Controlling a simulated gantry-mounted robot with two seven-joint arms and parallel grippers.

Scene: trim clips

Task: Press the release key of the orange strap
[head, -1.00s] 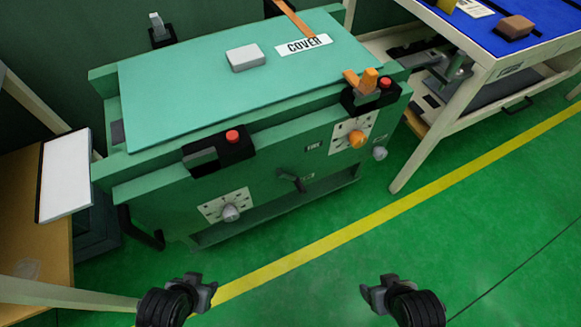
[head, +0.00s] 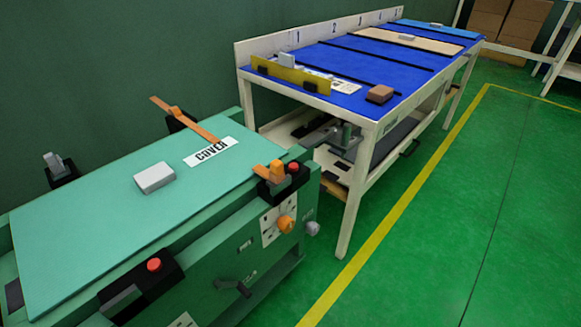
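A red key (head: 294,167) stands on that black block, just right of the buckle. A second black block at the front left carries another red key (head: 154,265) and a grey piece, with no orange strap at it. Neither of my grippers shows in the head view now.
A grey-white block (head: 155,178) and a "COVER" label (head: 208,151) lie on the cover. Knobs (head: 286,224) and a dark handle (head: 232,288) stick out of the front. A blue-topped bench (head: 365,65) stands to the right. Green floor (head: 480,200) is open at right.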

